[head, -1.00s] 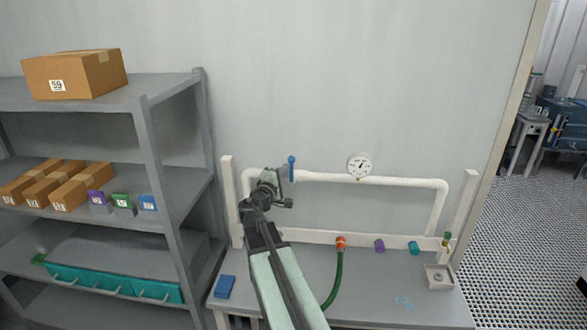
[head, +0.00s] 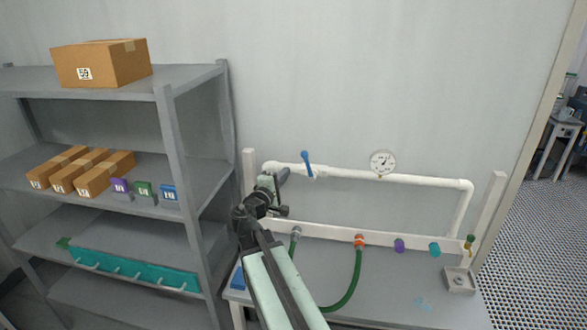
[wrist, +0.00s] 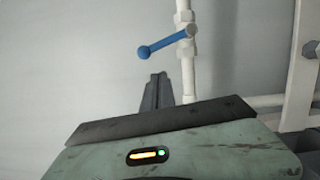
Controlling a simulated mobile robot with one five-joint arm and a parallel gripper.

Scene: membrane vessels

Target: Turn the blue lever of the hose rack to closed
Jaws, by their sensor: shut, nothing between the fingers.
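The blue lever (head: 306,162) sits on the white upper pipe (head: 400,179) of the hose rack, near its left end. It stands nearly upright in the head view, crosswise to the pipe. In the wrist view the lever (wrist: 165,44) reaches left from its valve on the pipe (wrist: 188,80), its ball end lowest. My gripper (head: 284,173) is shut and empty, a little left of the lever in the head view. In the wrist view the shut fingers (wrist: 158,80) point up just below the lever and look apart from it.
A round gauge (head: 382,163) sits on the pipe to the right. Below, a green hose (head: 352,290) joins the orange fitting (head: 359,240), beside purple and teal ones. A grey shelf (head: 175,130) with boxes stands close on the left. The wall behind is bare.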

